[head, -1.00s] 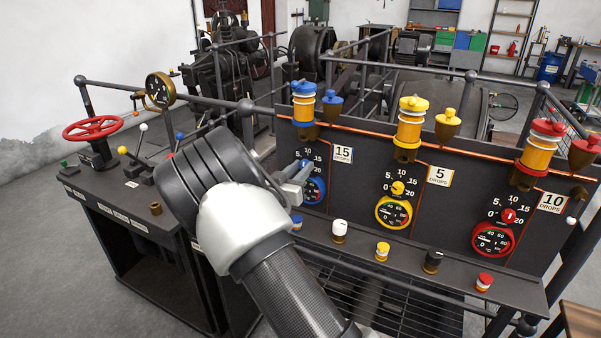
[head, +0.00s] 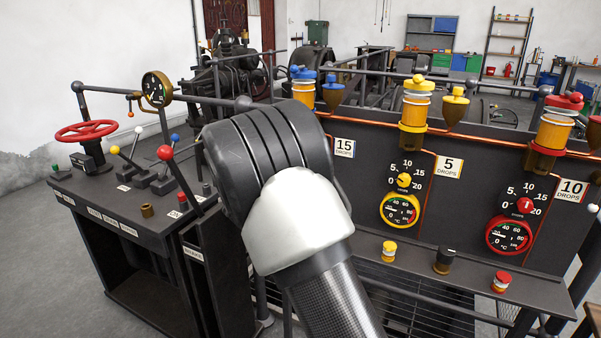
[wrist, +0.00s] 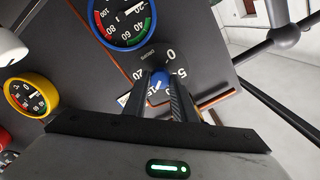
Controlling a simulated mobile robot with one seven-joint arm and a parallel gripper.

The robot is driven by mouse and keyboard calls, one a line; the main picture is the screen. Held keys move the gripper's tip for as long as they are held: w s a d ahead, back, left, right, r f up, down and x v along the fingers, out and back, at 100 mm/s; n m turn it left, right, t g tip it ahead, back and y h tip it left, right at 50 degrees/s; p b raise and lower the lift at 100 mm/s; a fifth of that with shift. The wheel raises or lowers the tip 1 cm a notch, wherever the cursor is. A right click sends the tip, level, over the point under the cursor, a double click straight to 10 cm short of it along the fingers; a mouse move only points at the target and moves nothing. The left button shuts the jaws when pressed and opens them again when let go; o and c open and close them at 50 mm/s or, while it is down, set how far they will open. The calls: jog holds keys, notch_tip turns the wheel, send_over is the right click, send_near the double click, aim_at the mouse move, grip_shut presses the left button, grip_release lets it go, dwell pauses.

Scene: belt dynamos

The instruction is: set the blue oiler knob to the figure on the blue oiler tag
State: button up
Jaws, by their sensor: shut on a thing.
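The blue oiler knob (wrist: 158,83) shows in the wrist view between the fingers of my gripper (wrist: 160,76), which is shut on it. Part of the knob's scale shows around it, with 0, 5 and 20 readable and other figures partly covered by the fingers. I cannot tell which figure the knob points to. The blue-rimmed gauge (wrist: 122,18) sits beside the scale. In the head view my arm hides the knob, gauge and fingers. The blue oiler tag (head: 344,148) reads 15 drops.
The yellow knob (head: 404,180) and red knob (head: 525,205) sit to the right on the same panel, with tags reading 5 and 10. Several caps stand on the ledge below. A lever desk with a red handwheel (head: 92,130) stands left.

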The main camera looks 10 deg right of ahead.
jog(key=shift+m+b, duration=0.45)
jog(key=shift+m, duration=0.15)
jog(key=o, duration=1)
jog(key=shift+o, duration=0.2)
jog(key=shift+s+a, duration=0.1)
jog(key=shift+s, duration=0.05)
jog(key=p+v, duration=0.3)
jog(key=v, duration=1.4)
